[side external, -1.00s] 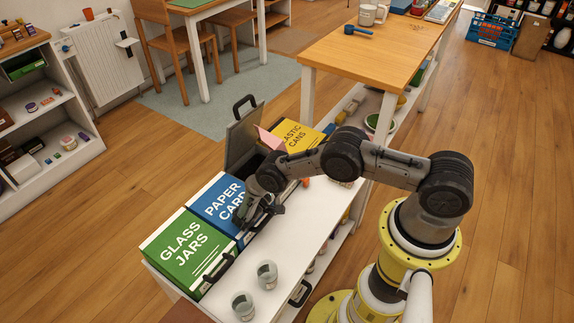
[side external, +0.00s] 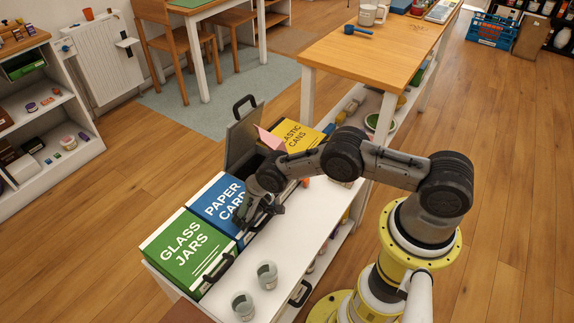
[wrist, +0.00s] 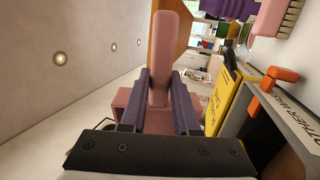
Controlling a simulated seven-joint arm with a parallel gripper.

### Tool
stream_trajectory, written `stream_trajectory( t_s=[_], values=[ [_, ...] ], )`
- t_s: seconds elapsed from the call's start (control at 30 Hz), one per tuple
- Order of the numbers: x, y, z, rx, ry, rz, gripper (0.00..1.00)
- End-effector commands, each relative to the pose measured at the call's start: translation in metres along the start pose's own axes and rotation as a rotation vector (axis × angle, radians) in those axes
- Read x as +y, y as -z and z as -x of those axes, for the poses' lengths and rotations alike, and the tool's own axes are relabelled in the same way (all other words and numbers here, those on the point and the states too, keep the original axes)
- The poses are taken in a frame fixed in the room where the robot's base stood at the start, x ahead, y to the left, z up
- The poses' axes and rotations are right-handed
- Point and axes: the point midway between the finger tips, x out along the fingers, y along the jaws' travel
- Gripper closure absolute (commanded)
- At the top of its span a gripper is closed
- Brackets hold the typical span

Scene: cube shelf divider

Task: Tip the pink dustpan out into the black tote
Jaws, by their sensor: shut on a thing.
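The pink dustpan (wrist: 164,55) is in my gripper (wrist: 163,92). In the wrist view the two fingers are closed on either side of its handle, and part of the pan shows below and behind them. In the side view a pink patch (side external: 269,139) shows above my wrist, beside a raised grey lid (side external: 240,137). The dark open bin under that lid is mostly hidden by my arm. In the wrist view a dark bin with a partly readable "other" label (wrist: 300,125) is at right. The pan's contents are not visible.
A blue paper-card bin (side external: 217,197) and a green glass-jars bin (side external: 183,250) stand at left. A yellow cans bin (side external: 298,133) is behind. Two glass cups (side external: 267,274) stand on the white shelf top (side external: 305,220). An orange piece (wrist: 280,74) shows at right in the wrist view.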

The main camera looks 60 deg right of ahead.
Motion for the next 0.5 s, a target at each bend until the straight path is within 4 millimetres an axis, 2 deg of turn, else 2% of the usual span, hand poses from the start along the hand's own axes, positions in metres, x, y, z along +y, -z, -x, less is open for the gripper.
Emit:
stream_trajectory(
  t_s=[0.27,0.4,0.5],
  values=[
    [0.0,0.001,0.0,0.002,0.027,-0.003,1.0],
    [-0.022,-0.005,-0.004,0.013,0.14,-0.007,1.0],
    [-0.015,-0.005,-0.008,0.008,0.205,-0.012,1.0]
  ],
)
